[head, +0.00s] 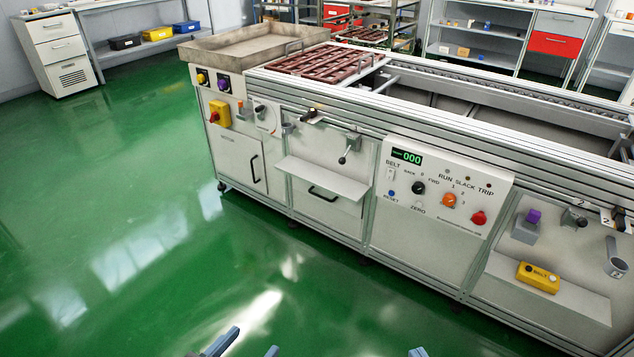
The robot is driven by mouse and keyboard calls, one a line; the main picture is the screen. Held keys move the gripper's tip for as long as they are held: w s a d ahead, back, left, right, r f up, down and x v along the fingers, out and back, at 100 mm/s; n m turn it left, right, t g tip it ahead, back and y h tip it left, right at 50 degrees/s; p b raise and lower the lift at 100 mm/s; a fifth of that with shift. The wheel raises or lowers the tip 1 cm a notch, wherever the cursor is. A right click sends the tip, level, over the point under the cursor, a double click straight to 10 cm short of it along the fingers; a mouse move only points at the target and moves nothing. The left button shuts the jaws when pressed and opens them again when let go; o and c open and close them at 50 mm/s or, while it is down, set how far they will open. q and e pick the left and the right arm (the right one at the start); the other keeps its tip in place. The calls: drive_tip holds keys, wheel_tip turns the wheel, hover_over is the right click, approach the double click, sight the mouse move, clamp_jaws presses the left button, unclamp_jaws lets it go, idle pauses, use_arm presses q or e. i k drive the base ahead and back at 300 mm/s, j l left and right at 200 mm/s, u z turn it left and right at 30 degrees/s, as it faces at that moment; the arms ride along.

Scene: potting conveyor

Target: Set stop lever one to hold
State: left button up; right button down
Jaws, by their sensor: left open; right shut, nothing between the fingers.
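A stop lever (348,149) with a grey pivot block and a dark ball knob is on the conveyor's front, left of the control panel. Its knob hangs down and slightly left. I cannot read a number or a hold mark beside it. A similar lever (576,217) is at the right, near labels reading 2. My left gripper (246,347) shows at the bottom edge, its two blue-grey fingertips apart and empty. My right gripper (418,352) shows only as a small tip at the bottom edge, shut and empty. Both are well away from the levers.
The control panel (441,190) carries a 000 display, knobs and a red button. A small shelf (322,180) juts out below the first lever. A yellow button box (538,277) sits on the right shelf. The green floor (150,230) before the conveyor is clear.

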sight(342, 160)
drive_tip(key=i+l+u, duration=0.25)
drive_tip(key=i, duration=0.25)
drive_tip(key=i+l+u, duration=0.25)
drive_tip(key=i, duration=0.2)
drive_tip(key=i+l+u, duration=0.25)
drive_tip(key=i, duration=0.2)
